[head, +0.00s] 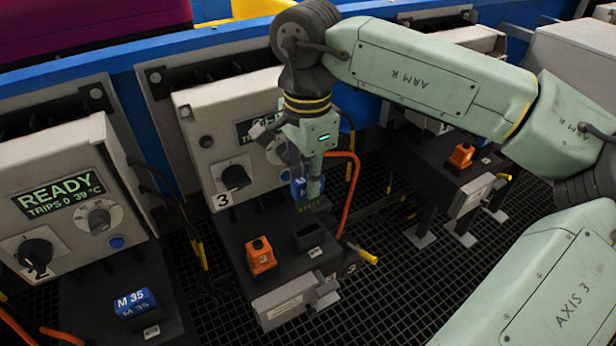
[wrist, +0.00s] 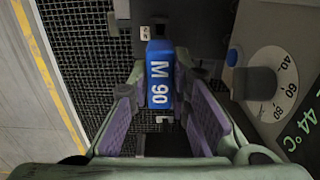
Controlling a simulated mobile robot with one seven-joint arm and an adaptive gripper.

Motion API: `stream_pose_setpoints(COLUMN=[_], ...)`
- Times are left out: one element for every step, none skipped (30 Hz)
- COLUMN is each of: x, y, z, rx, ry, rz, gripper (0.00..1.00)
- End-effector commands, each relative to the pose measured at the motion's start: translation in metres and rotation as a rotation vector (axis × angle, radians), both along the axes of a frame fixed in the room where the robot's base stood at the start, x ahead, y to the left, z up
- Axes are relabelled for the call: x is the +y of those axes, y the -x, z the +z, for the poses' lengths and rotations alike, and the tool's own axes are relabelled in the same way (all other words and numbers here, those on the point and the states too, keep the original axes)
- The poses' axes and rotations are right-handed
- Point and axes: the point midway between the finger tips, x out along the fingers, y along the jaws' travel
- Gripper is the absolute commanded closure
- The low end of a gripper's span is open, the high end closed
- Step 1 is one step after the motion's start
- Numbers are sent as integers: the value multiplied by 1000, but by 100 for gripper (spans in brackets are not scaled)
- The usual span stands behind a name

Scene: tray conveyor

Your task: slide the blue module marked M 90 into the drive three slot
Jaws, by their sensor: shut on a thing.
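The blue module marked M 90 (wrist: 160,78) is between the purple-padded fingers of my gripper (wrist: 157,92) in the wrist view. In the head view only a bit of the blue module (head: 298,187) shows beside my gripper (head: 308,197), which hangs fingers-down. My gripper is shut on the module and holds it above the dark shelf of the cabinet marked 3 (head: 205,150). A dark open socket (head: 310,236) is in that shelf, below the gripper, with a small label in front. The module's lower end is hidden in the head view.
An orange block (head: 261,256) stands on the same shelf, left of the socket. A black knob (head: 235,177) sticks out of the cabinet face near the gripper. An orange cable (head: 349,190) curves just right of it. A blue M 35 module (head: 135,302) sits at drive 2.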

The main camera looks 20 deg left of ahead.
Motion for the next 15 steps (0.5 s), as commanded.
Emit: stream_pose_setpoints(x=[0, 0, 0, 0, 0, 0, 0, 0, 0, 0, 0, 0, 0, 0, 0], y=[0, 0, 0, 0, 0, 0, 0, 0, 0, 0, 0, 0, 0, 0, 0], z=[0, -1, -2, -3, -4, -6, -8, -10, -13, -16, -18, -22, -25, -28, -32], rx=[0, 0, -1, -1, -1, 0, 0, 0, 0, 0, 0, 0, 0, 0, 0], ry=[-1, -1, -1, -1, -1, 0, 0, 0, 0, 0, 0, 0, 0, 0, 0], rz=[0, 0, -1, -1, -1, -1, -2, -2, -2, -2, -2, -2, -2, -2, -2], gripper=[100, 100, 100, 100, 100, 100, 100, 100, 100, 100, 100, 100, 100, 100, 100])
